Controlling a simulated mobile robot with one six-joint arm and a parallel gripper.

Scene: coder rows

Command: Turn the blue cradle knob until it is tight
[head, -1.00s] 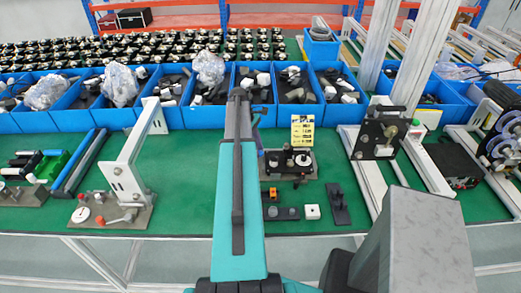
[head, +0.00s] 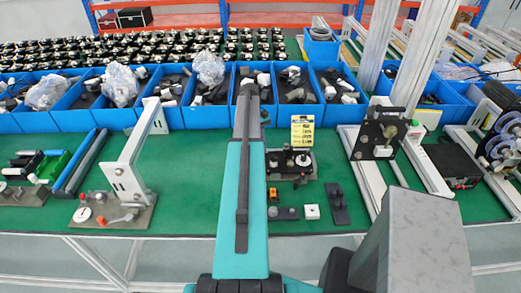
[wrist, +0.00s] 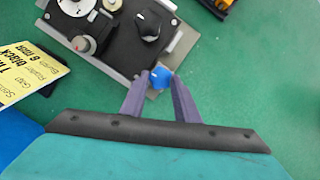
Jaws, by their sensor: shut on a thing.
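The blue cradle knob (wrist: 159,77) shows in the wrist view at the near corner of a grey metal plate. My gripper (wrist: 159,80) has its two purple fingers around the knob, one on each side, and is shut on it. The plate carries a black fixture (wrist: 118,42) with a black pointer knob (wrist: 149,25) and a grey round knob (wrist: 83,44). In the head view the fixture (head: 276,166) stands just right of my arm. My arm hides the gripper and the blue knob there.
A yellow printed card (wrist: 25,72) stands beside the fixture, and also shows in the head view (head: 302,130). A row of blue bins (head: 206,116) lies behind. Green mat is free left of my arm (head: 180,190).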

